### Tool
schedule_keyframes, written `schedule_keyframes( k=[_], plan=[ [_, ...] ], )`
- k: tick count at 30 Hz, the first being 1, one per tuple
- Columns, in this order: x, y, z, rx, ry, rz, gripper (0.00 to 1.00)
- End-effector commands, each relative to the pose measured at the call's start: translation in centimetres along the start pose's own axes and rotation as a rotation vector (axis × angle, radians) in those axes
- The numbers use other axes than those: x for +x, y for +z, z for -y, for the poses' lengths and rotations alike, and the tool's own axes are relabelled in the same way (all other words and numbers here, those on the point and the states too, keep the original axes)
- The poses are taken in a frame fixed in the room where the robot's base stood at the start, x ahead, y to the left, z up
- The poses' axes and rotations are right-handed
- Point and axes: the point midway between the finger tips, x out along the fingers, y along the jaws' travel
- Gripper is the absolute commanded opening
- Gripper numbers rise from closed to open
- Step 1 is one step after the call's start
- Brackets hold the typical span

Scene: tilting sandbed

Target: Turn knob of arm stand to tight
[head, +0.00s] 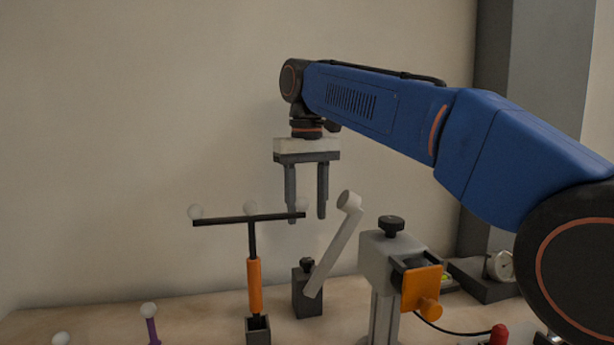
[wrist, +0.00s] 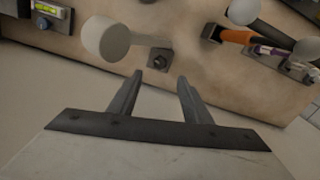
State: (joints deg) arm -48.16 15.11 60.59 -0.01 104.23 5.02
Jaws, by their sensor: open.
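A dark block (head: 307,298) with a small black knob (head: 307,264) on top holds a tilted light-grey arm (head: 332,250); this looks like the arm stand. The arm leans up to the right and ends in a round pale head (head: 349,200). In the wrist view the pale head (wrist: 105,40) is large at upper left, and the block (wrist: 160,55) sits beyond the fingertips. The knob's setting cannot be read. My gripper (head: 307,219) is open and empty, fingers pointing down, above the block and left of the pale head. Its fingers also show in the wrist view (wrist: 160,77).
A T-shaped bar with white balls and an orange handle (head: 254,287) stands close on the left. A grey post (head: 380,260) with its own black knob (head: 391,225) and an orange plate (head: 421,289) stands on the right. A dial gauge (head: 499,266) is farther right.

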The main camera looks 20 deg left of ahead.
Motion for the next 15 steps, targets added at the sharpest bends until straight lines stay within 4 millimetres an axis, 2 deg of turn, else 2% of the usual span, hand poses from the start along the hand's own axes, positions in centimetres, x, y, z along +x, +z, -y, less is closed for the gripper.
schedule_keyframes(
  k=[6,15],
  plan=[
    [-3.7,-0.1,0.0,0.0,0.0,-0.002,0.45],
    [-6.5,0.0,0.0,0.0,0.0,-0.003,0.45]
  ],
)
